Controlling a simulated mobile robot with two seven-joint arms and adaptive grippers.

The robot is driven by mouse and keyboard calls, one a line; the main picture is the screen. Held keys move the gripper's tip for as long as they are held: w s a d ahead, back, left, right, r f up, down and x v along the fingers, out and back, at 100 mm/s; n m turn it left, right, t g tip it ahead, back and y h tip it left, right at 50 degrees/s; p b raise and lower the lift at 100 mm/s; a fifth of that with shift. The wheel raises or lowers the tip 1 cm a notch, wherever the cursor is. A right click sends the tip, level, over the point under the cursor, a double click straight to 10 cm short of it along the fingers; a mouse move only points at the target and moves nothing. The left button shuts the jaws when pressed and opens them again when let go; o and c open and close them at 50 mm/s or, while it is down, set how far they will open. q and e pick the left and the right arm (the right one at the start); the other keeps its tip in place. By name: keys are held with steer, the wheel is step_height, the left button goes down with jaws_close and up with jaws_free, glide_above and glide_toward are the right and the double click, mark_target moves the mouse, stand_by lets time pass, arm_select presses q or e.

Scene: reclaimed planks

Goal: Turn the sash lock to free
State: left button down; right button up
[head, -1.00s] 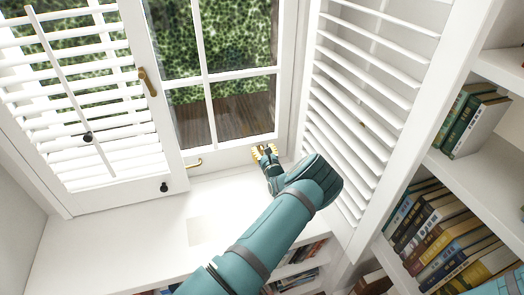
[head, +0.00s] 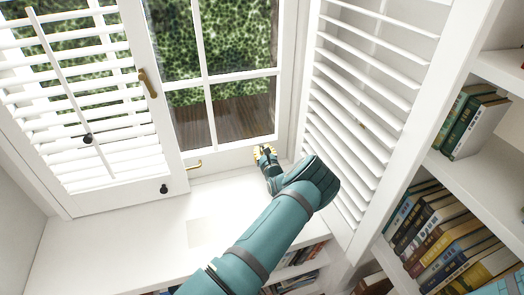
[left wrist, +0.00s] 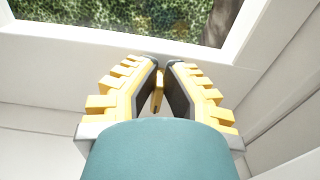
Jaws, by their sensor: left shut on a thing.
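My left gripper (head: 265,154) is at the bottom right corner of the window sash (head: 240,154), its fingers pointing at the white bottom rail. In the left wrist view my left gripper (left wrist: 161,66) is shut on a small brass lever (left wrist: 157,92), which shows between the dark finger pads. This lever appears to be the sash lock; its base is hidden by the fingertips, and I cannot tell its exact angle. In the head view the fingers cover it. My right gripper is not in view.
Louvred shutters stand at left (head: 80,120) and right (head: 365,90). The white sill (head: 120,235) is mostly clear. Bookshelves (head: 485,175) stand at right.

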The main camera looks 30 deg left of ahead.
arm_select(q)
steer(key=shift+a+n, duration=0.1)
steer(key=shift+n, duration=0.2)
steer(key=n, duration=0.2)
steer(key=n+p, duration=0.1)
steer(key=n, duration=0.3)
steer(key=shift+s+a+f+n, duration=0.15)
steer(key=shift+s+a+n, duration=0.15)
steer(key=shift+s, duration=0.1)
steer(key=n, duration=0.2)
steer(key=shift+s+a+f+n, duration=0.1)
steer(key=shift+s+f+n, duration=0.05)
steer(key=shift+n, duration=0.15)
steer(key=n, duration=0.2)
steer(key=n+b, duration=0.1)
steer(key=shift+a+f+n, duration=0.1)
steer(key=shift+f+n, duration=0.15)
steer(key=shift+n, duration=0.05)
steer(key=n+b, duration=0.1)
steer(key=n, duration=0.3)
steer(key=shift+s+f+b, duration=0.1)
steer(key=shift+f+b, duration=0.2)
steer(key=shift+b, duration=0.1)
steer(key=shift+n, duration=0.3)
